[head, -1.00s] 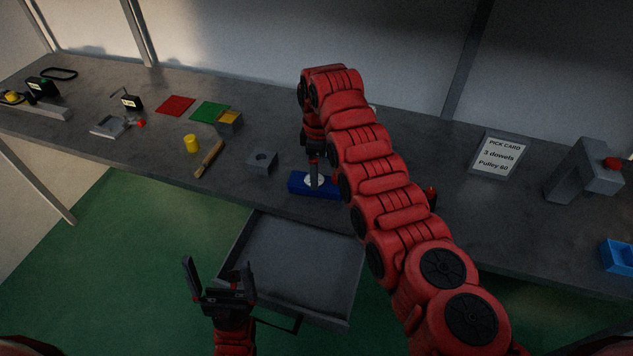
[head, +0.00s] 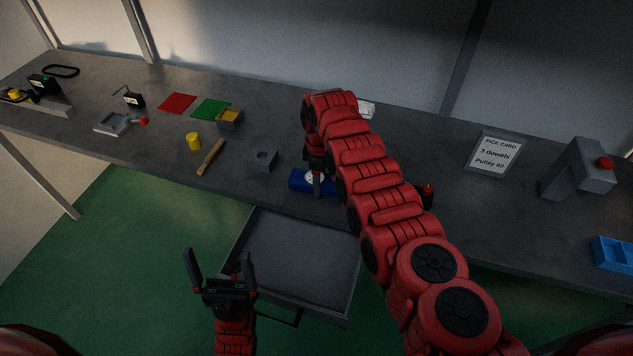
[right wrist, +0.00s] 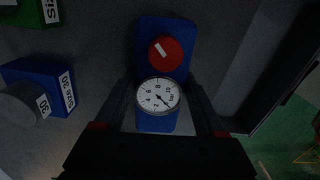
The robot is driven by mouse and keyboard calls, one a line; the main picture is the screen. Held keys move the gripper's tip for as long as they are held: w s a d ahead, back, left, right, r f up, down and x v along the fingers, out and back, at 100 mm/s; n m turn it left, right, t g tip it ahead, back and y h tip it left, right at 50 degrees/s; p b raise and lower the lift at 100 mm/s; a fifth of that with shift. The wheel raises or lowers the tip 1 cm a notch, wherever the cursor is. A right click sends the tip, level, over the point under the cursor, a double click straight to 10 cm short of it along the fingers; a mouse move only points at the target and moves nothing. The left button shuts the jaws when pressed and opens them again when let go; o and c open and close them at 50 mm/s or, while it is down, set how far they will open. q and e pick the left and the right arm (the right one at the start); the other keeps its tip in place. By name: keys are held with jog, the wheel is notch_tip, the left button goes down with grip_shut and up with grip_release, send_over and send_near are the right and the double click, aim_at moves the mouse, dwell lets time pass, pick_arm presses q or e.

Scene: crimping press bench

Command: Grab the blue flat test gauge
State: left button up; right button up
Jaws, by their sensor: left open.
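The blue flat test gauge (right wrist: 155,28) has a white dial and a red knob. In the right wrist view it lies between the fingers of my right gripper (right wrist: 160,90). The fingers are spread on either side of it, with the dial between them; whether they touch its sides I cannot tell. In the head view the gauge (head: 298,181) lies near the bench's front edge, partly hidden by my right gripper (head: 316,188). My left gripper (head: 219,262) is open and empty in front of the bench, by the drawer.
An open, empty drawer (head: 300,262) juts out below the gauge. In the right wrist view, a blue block marked Size 30 (right wrist: 40,80) lies to the left. A pick card (head: 495,154) stands to the right.

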grip_shut()
jog(key=shift+r, duration=0.1)
